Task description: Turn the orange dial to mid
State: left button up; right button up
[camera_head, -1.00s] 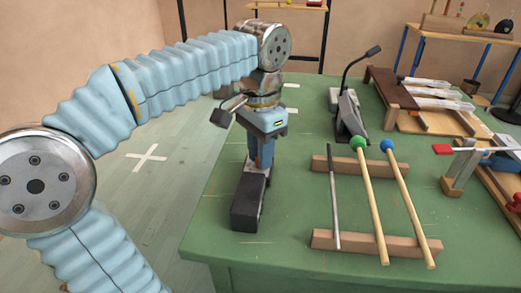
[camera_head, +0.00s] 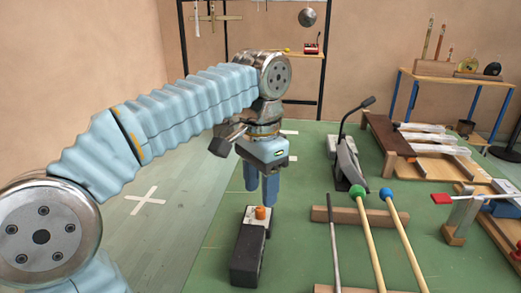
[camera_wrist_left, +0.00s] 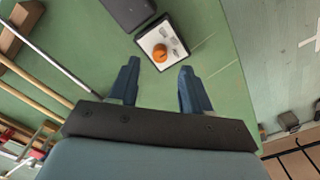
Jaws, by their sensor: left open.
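The orange dial (camera_head: 260,212) stands on a white panel at the far end of a black box (camera_head: 249,254) on the green table. In the left wrist view the dial (camera_wrist_left: 160,53) sits on the white panel (camera_wrist_left: 151,41), beside small grey parts. My left gripper (camera_head: 261,188) points down just above the dial, open and empty. In the left wrist view the dial lies just beyond the gap between its fingertips (camera_wrist_left: 159,68), apart from both. The dial's pointer and scale are too small to read. My right gripper is not in view.
Mallets with green (camera_head: 358,191) and blue (camera_head: 387,193) heads and a grey rod (camera_head: 334,250) rest on wooden bars right of the box. A black pedal (camera_head: 347,165) stands behind them. A wooden instrument with metal bars (camera_head: 435,150) lies farther right. Table left of the box is clear.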

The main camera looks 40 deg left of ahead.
aim_at(260, 209)
pick_arm(q)
notch_tip(260, 209, up, 9)
jog(key=p, duration=0.2)
jog(key=shift+r, duration=0.15)
jog(key=shift+s, duration=0.1)
dwell(0.3)
